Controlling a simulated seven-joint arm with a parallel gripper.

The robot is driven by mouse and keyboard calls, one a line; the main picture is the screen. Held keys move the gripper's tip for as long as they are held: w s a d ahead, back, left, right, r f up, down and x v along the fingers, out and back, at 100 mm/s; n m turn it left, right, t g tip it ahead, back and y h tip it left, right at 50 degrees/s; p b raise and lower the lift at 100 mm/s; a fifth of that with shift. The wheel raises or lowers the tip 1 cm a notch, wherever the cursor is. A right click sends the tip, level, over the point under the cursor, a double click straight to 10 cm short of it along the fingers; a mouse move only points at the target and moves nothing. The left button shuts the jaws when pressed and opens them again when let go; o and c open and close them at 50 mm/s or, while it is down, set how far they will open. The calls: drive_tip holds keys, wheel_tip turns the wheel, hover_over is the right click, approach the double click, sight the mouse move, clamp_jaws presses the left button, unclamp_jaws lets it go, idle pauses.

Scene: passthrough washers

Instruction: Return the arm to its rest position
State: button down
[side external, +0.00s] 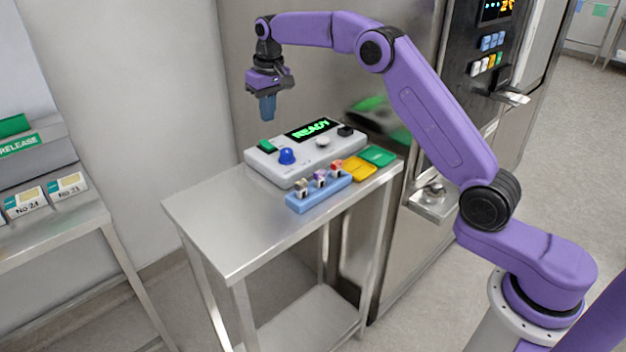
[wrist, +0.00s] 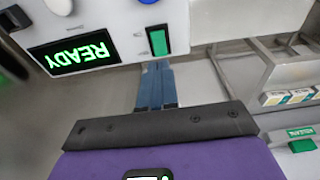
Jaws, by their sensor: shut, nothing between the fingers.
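My gripper (side external: 267,107) hangs from the purple arm above the back left of the steel table (side external: 230,235), with its blue fingers pointing down. The fingers are shut with nothing between them, and they touch nothing that I can see. In the wrist view the closed blue fingers (wrist: 155,85) show beside the control box's green switch. The arm reaches from its base at the lower right, arching over the table.
A grey control box (side external: 265,165) with a lit READY display, a blue knob and buttons stands on the table. A blue rack (side external: 318,194) with small parts, a yellow pad (side external: 358,169) and a green pad (side external: 378,156) lie before it. A steel machine (side external: 470,85) stands behind. The table's front left is clear.

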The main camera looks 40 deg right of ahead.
drive_tip(key=s+a+r+n+g, duration=0.1)
drive_tip(key=s+a+n, duration=0.3)
drive_tip(key=s, duration=0.7)
drive_tip(key=s+a+r+n, duration=0.1)
drive_tip(key=s+a+n, duration=0.1)
drive_tip(key=s+a, duration=0.65)
drive_tip(key=s+d+f+n, duration=0.2)
drive_tip(key=s+d, duration=0.2)
drive_tip(key=s, duration=0.6)
drive_tip(key=s+d+f+n, duration=0.1)
drive_tip(key=s+d, duration=0.3)
drive_tip(key=s, duration=0.6)
drive_tip(key=s+d+f+n, duration=0.2)
drive_tip(key=s+d+n, duration=0.1)
drive_tip(key=s, duration=0.7)
drive_tip(key=shift+d+f+n+g, duration=0.3)
drive_tip(key=shift+d, duration=0.2)
